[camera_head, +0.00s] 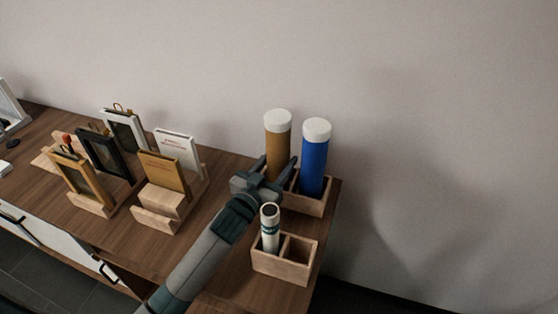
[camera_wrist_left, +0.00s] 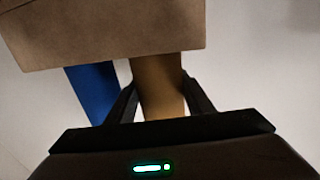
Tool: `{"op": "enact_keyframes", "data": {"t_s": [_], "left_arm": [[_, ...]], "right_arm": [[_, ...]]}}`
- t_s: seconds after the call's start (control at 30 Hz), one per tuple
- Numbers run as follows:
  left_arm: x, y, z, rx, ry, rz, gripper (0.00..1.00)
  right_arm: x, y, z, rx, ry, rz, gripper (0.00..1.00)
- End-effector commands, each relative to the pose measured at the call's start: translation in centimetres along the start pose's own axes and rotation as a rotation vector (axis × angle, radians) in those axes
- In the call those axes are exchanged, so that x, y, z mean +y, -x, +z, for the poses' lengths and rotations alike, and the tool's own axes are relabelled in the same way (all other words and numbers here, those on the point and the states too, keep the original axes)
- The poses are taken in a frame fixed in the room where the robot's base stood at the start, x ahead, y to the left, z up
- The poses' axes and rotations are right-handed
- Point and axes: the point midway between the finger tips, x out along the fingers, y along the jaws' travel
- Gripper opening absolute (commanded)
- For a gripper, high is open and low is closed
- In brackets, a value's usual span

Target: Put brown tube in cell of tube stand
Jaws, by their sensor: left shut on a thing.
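The brown tube (camera_head: 277,136) with a white cap stands upright at the back right of the table. My left gripper (camera_head: 279,168) is shut on its lower part. In the left wrist view the brown tube (camera_wrist_left: 158,88) shows between the two fingers (camera_wrist_left: 160,95). The wooden tube stand (camera_head: 310,203) is at the right edge, with a blue tube (camera_head: 315,160) upright in it. The brown tube's lower end is hidden behind the gripper in the head view, so I cannot tell whether it is in a cell. My right gripper is not in view.
A smaller wooden holder (camera_head: 283,266) stands in front, with a white tube (camera_head: 270,229) in its left cell and its right cell empty. Wooden stands with frames and books (camera_head: 166,172) are to the left. A wall is behind the table.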

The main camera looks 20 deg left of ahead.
Motion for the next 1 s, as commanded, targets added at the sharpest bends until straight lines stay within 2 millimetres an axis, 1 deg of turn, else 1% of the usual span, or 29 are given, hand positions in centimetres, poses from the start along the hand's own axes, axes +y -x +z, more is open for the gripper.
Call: {"op": "enact_keyframes", "data": {"t_s": [0.43, 0.47, 0.5, 0.53, 0.9, 1.0], "left_arm": [[-0.01, -0.02, 0.33, 0.002, 0.000, 0.000, 0.23], [-0.02, -0.02, 0.36, 0.001, 0.000, 0.000, 0.52], [-0.02, -0.02, 0.33, 0.001, 0.000, 0.000, 0.62], [-0.02, -0.02, 0.33, 0.001, 0.000, 0.000, 0.66], [-0.01, -0.01, 0.14, 0.001, 0.000, 0.000, 0.66], [0.00, 0.32, 0.15, 0.001, 0.000, 0.000, 0.66]], "right_arm": [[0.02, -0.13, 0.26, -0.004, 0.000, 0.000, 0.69], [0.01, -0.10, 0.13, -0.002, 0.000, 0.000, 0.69], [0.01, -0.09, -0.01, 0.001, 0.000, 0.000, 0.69], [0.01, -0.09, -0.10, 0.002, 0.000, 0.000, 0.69], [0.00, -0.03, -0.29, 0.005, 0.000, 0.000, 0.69], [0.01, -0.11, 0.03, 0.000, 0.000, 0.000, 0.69]]}}
